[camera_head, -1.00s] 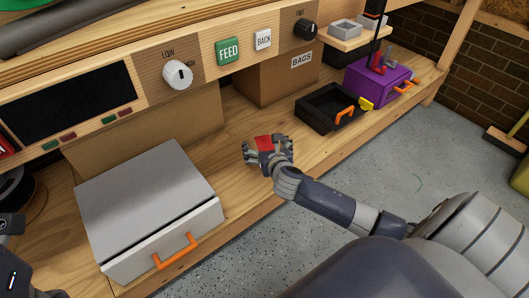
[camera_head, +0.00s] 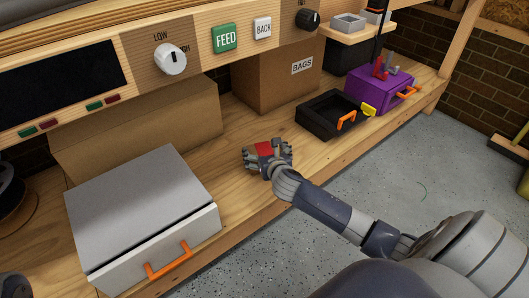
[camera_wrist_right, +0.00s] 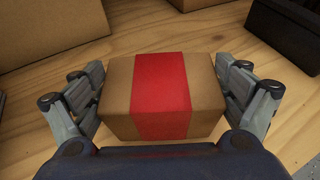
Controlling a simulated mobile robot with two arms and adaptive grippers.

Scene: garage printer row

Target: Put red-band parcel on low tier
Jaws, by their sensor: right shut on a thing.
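The red-band parcel (camera_wrist_right: 162,96) is a small brown box with a wide red band across its middle. In the right wrist view it sits between the two fingers of my right gripper (camera_wrist_right: 164,98), which is shut on its sides. In the head view the parcel's red band (camera_head: 264,149) shows at the fingers of my right gripper (camera_head: 267,154), over the wooden bench near its front edge. I cannot tell whether the parcel touches the bench. My left gripper is not clearly in view. I cannot make out which surface is the low tier.
A grey drawer unit (camera_head: 142,205) with an orange handle stands left. A black open tray (camera_head: 318,125) and a purple box (camera_head: 372,90) stand right. A cardboard box marked BAGS (camera_head: 272,82) is behind. Bare bench (camera_head: 243,124) lies between. Small grey trays sit on a raised wooden stand (camera_head: 355,36).

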